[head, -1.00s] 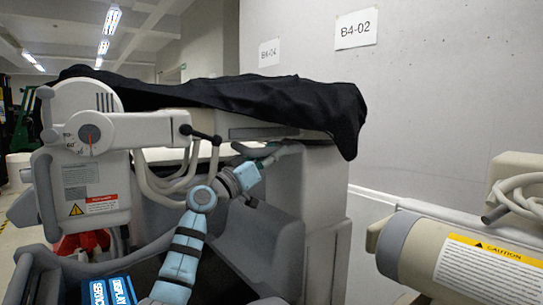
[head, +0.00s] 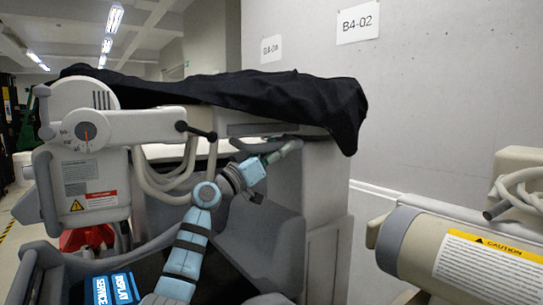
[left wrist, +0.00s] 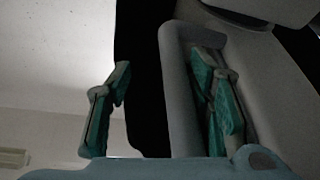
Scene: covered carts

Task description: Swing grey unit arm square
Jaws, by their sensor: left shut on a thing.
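The grey unit (head: 88,185) stands at the left in the head view. Its grey arm (head: 150,127) runs level to the right and ends near a lever with black knobs (head: 197,131). A round dial (head: 86,137) with degree numbers and an orange pointer sits at its left end. My left gripper (head: 284,151) reaches in below the black cover and is shut on a grey handle (head: 243,147). The left wrist view shows the handle bar (left wrist: 177,95) between my two green-padded fingers. The fingertips are hard to make out in the head view. My right gripper is not in view.
A black cover (head: 250,98) drapes over the grey cart body (head: 325,185). A beige cylinder with a caution label (head: 415,248) and coiled hose (head: 518,196) stands at the right, close by. A grey wall (head: 440,100) closes the back. Blue labels (head: 112,288) show at the bottom left.

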